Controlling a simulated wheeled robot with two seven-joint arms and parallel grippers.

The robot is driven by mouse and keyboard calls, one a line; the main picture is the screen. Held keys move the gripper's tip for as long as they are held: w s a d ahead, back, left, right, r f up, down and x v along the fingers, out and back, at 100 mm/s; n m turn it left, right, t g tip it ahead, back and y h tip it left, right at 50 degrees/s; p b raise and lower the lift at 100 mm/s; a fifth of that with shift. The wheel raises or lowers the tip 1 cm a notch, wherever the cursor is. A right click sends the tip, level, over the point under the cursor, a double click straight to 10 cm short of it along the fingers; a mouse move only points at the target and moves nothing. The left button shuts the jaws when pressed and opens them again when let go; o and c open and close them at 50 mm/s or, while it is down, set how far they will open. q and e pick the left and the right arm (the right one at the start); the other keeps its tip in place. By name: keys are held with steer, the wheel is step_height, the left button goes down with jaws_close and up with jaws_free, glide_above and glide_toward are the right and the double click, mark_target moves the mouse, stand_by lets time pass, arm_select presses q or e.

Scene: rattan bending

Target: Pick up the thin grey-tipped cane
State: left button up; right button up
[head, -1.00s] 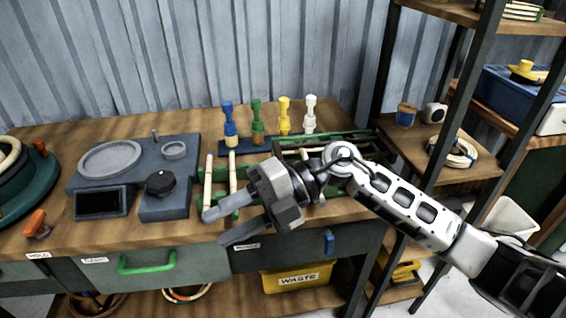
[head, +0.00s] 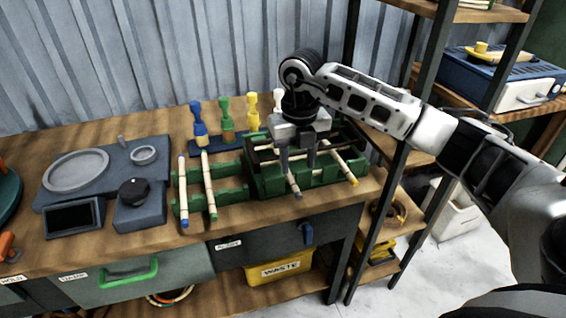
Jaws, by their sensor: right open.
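A grey-tipped cane (head: 294,186) lies in the green rack (head: 262,185) at the right of the bench, its near end sticking out toward the front. Its far part is hidden behind my right gripper (head: 297,164). That gripper points down over the rack, its two fingers apart and above this cane, with nothing held between them. I cannot tell whether the fingers touch the cane. A yellow-tipped cane (head: 343,167) lies in the same rack, to the right. My left gripper is not in view.
Two more canes (head: 208,182) lie on lower green supports left of the rack. Blue, green and yellow upright tools (head: 226,118) stand behind; a white one is partly hidden by my arm. A grey fixture (head: 105,175) is at left. A shelf post (head: 392,190) stands close at right.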

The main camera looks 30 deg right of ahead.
mark_target(296, 189)
steer(key=shift+s+a+f+p, duration=0.1)
steer(key=shift+f+p, duration=0.5)
steer(key=shift+f, duration=2.9)
jaws_close()
